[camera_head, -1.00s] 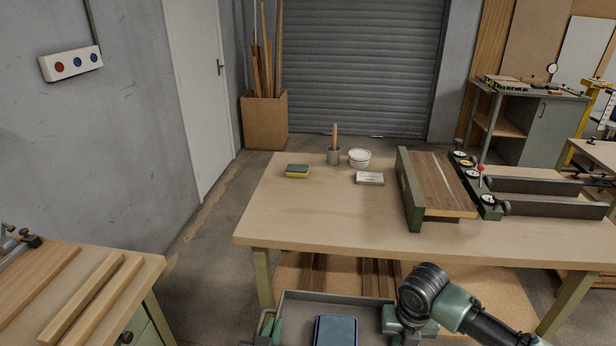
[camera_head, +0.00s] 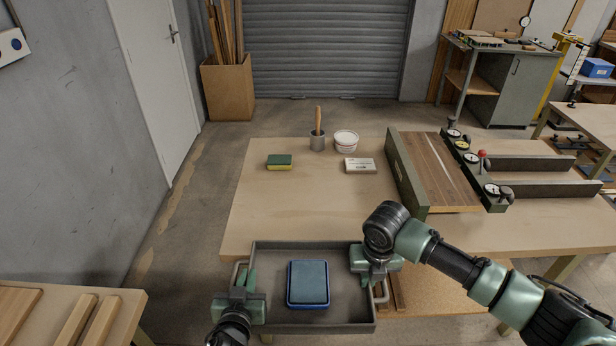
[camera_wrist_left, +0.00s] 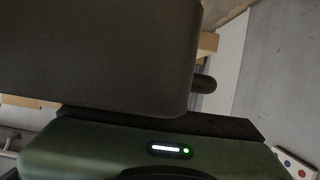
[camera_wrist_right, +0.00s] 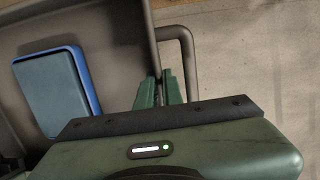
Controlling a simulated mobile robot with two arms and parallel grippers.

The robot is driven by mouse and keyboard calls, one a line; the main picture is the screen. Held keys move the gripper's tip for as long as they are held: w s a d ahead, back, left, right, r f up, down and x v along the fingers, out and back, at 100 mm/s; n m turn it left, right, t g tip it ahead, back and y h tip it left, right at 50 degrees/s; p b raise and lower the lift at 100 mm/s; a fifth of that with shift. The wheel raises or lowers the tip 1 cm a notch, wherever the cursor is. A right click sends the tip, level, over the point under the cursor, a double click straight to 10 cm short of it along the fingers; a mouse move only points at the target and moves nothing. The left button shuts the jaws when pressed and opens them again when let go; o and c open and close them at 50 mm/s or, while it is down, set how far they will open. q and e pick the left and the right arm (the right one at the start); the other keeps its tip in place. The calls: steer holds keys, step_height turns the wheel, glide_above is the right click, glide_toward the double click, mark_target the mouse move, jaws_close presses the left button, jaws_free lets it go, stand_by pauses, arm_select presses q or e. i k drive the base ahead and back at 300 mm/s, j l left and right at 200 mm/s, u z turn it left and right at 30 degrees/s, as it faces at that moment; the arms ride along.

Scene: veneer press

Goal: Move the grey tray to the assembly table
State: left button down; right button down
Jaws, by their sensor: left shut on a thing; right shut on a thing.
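The grey tray (camera_head: 340,260) is held level in front of me at the near edge of the assembly table (camera_head: 300,215), overlapping it in the head view. A blue box with a grey-blue top (camera_head: 308,284) lies inside it. I cannot tell whether the tray touches the table.
On the table stand a sponge (camera_head: 279,162), a cup with a brush (camera_head: 317,140), a white tub (camera_head: 346,141), a small labelled block (camera_head: 360,166) and a press with a striped wood panel (camera_head: 433,170). The table's front left is clear. A bench with wood strips (camera_head: 70,310) is at lower left.

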mark_target(307, 216)
steer(key=i, duration=0.95)
